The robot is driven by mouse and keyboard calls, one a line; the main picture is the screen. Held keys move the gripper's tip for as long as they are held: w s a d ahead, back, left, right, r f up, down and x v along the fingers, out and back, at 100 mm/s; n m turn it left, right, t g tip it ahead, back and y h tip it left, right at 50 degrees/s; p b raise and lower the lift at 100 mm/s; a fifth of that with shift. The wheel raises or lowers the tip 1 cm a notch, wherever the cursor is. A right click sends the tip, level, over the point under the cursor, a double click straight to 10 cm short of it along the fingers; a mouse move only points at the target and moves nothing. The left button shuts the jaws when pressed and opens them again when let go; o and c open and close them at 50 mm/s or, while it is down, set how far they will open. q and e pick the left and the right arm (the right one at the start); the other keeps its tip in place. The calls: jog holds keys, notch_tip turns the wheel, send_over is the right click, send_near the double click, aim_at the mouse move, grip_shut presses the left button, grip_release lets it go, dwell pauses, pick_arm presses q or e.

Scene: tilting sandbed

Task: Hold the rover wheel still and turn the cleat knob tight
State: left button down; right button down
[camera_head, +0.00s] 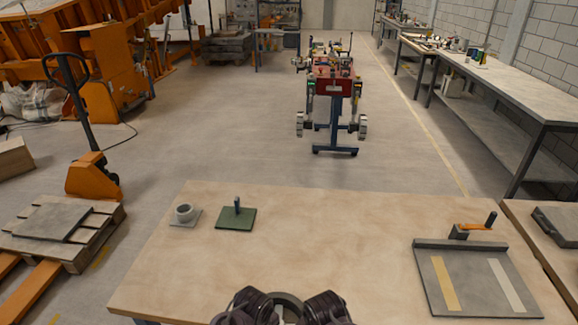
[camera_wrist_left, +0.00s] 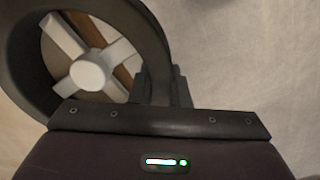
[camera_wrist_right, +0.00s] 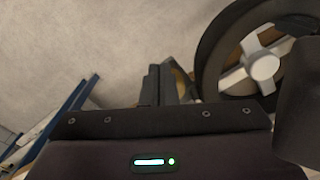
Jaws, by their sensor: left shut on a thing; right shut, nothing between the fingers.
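The rover wheel (camera_head: 286,296) is a dark ring at the bottom middle of the head view, between my two wrists. In the left wrist view its dark rim, white spokes and pale hub (camera_wrist_left: 88,76) fill the upper left. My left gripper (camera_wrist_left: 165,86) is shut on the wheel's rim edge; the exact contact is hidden. The wheel's hub (camera_wrist_right: 263,66) also shows at the upper right of the right wrist view. My right gripper (camera_wrist_right: 160,84) is shut and empty, just left of the rim there. I cannot make out the cleat knob.
The wooden table (camera_head: 330,235) is clear in the middle. A grey ring (camera_head: 184,212) and a green plate with a peg (camera_head: 236,217) sit at the back left. A grey tray with two strips (camera_head: 478,283) and an orange crank (camera_head: 475,228) are at the right.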

jog(key=shift+w, duration=0.25)
dwell(0.4)
jog(key=shift+w+a, duration=0.25)
jog(key=shift+a, duration=0.2)
jog(key=shift+w+a, duration=0.2)
jog(key=shift+a, duration=0.05)
jog(key=shift+w+a, duration=0.1)
jog(key=shift+w, duration=0.15)
dwell(0.5)
jog(key=shift+s+a, duration=0.1)
jog(key=shift+a, duration=0.05)
notch_tip(320, 180, up, 6)
jog(key=shift+s+a, duration=0.2)
dwell(0.4)
